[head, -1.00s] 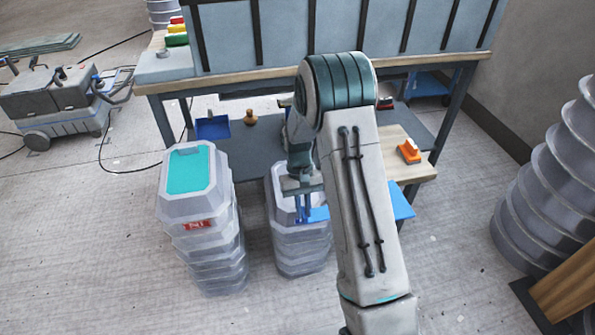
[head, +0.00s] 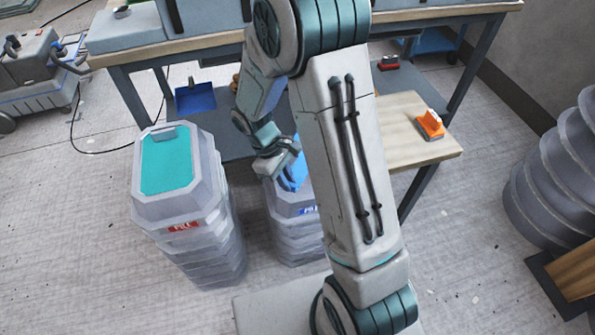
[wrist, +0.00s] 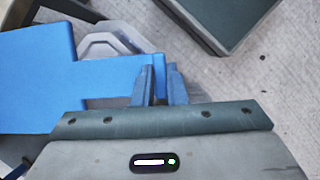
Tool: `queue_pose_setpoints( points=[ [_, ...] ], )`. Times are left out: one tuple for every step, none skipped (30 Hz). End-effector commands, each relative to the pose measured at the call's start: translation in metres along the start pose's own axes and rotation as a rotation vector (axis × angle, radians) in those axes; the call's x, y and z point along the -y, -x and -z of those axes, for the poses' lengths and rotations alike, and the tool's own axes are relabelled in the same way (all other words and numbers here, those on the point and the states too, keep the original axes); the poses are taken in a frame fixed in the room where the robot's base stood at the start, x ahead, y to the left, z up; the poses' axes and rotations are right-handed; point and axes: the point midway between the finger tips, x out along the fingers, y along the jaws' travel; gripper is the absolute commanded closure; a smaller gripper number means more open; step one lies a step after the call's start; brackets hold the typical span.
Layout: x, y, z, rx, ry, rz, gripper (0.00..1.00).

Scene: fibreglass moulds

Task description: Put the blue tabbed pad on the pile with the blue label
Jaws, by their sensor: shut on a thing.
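My gripper (wrist: 160,85) is shut on the tab of the blue tabbed pad (wrist: 36,80), whose broad part extends left in the wrist view. In the head view the pad (head: 294,178) is partly hidden by my arm and appears over the top of the grey pile (head: 291,226) with the blue label (head: 308,211). The grey mould edge of that pile (wrist: 100,42) shows behind the pad in the wrist view. I cannot tell whether the pad touches the pile.
A second grey pile (head: 190,207) at left has a red label (head: 183,227) and a teal pad (head: 167,162) on top. A wooden side surface (head: 405,140) holds an orange object (head: 430,125).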

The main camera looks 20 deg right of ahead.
Motion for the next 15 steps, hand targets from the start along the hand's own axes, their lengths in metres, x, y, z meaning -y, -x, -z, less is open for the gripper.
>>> queue_pose_setpoints(
  points=[
    [0.01,-0.013,0.001,0.001,0.089,-0.036,1.0],
    [0.014,-0.016,-0.001,0.001,0.139,-0.056,1.0],
    [0.019,-0.019,-0.003,0.003,0.196,-0.078,1.0],
    [0.022,-0.02,-0.004,0.004,0.233,-0.093,1.0],
    [0.025,-0.021,-0.005,0.005,0.266,-0.105,1.0],
    [0.028,-0.023,-0.006,0.006,0.3,-0.118,1.0],
    [0.029,-0.025,-0.006,0.007,0.319,-0.125,1.0],
    [0.031,-0.027,-0.006,0.009,0.335,-0.13,1.0],
    [0.032,-0.032,-0.004,0.011,0.348,-0.134,1.0],
    [0.033,-0.037,-0.003,0.011,0.354,-0.136,1.0],
    [0.033,-0.043,-0.001,0.012,0.357,-0.136,1.0],
    [0.033,-0.05,0.002,0.013,0.359,-0.137,1.0],
    [0.033,-0.056,0.005,0.012,0.359,-0.136,1.0],
    [0.033,-0.061,0.007,0.012,0.357,-0.136,1.0],
    [0.033,-0.067,0.009,0.012,0.356,-0.136,1.0]
  ],
)
